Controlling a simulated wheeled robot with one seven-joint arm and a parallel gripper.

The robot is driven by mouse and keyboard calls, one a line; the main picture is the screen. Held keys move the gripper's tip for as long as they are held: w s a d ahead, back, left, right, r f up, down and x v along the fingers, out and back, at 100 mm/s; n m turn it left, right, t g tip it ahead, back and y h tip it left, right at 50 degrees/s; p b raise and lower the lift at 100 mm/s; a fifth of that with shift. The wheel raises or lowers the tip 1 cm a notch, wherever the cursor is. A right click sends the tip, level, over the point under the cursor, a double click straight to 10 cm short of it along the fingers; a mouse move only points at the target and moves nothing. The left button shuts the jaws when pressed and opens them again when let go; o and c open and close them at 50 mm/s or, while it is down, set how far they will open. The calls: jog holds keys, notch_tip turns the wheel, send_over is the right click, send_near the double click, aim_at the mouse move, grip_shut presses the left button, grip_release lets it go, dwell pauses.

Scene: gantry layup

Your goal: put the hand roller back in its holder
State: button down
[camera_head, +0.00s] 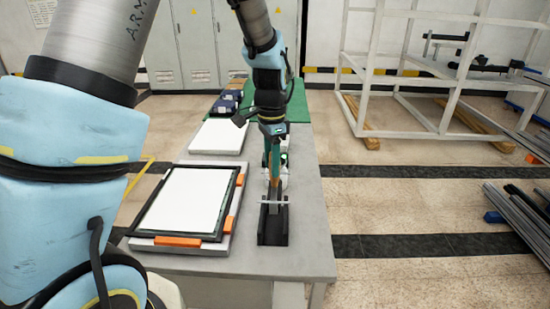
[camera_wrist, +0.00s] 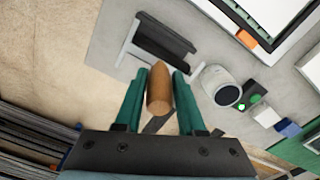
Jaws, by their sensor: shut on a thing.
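The hand roller's brown wooden handle (camera_wrist: 158,88) stands between my gripper's green fingers (camera_wrist: 160,76) in the wrist view, and the gripper is shut on it. In the head view my gripper (camera_head: 272,160) points down over the near right part of the table, with a little of the handle (camera_head: 276,184) showing below it. The black holder (camera_head: 273,232) is directly below and nearer the camera, with a pale metal crosspiece at its far end. It also shows in the wrist view (camera_wrist: 165,38), ahead of the fingertips. The roller's lower end is hard to make out, and I cannot tell whether it touches the holder.
A black-framed white panel (camera_head: 188,204) with orange clamps (camera_head: 178,241) lies left of the holder. A white slab (camera_head: 219,137) and dark blue items (camera_head: 225,102) are farther back. The table's right strip (camera_head: 308,220) is clear.

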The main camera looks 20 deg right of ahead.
aim_at(272, 187)
jog(key=shift+f+b, duration=3.05)
jog(key=shift+f, duration=1.2)
jog(key=shift+f+b, duration=0.35)
jog(key=shift+f, duration=0.15)
jog(key=shift+c, duration=2.1)
grip_release()
notch_tip(272, 187, up, 11)
jog(key=shift+f+b, duration=0.15)
jog(key=shift+b, duration=1)
jog(key=s+a+f+n, duration=0.2)
jog(key=a+n, duration=0.6)
jog(key=a, duration=0.7)
jog(key=s+a+f+n+t, duration=0.1)
jog(key=s+a+f+n, duration=0.1)
jog(key=a+n, duration=0.6)
jog(key=a+f, duration=0.1)
jog(key=a, duration=0.5)
jog(key=shift+a+f+n+t, duration=0.15)
jog(key=shift+a+n+t, duration=0.15)
jog(key=shift+a, duration=0.05)
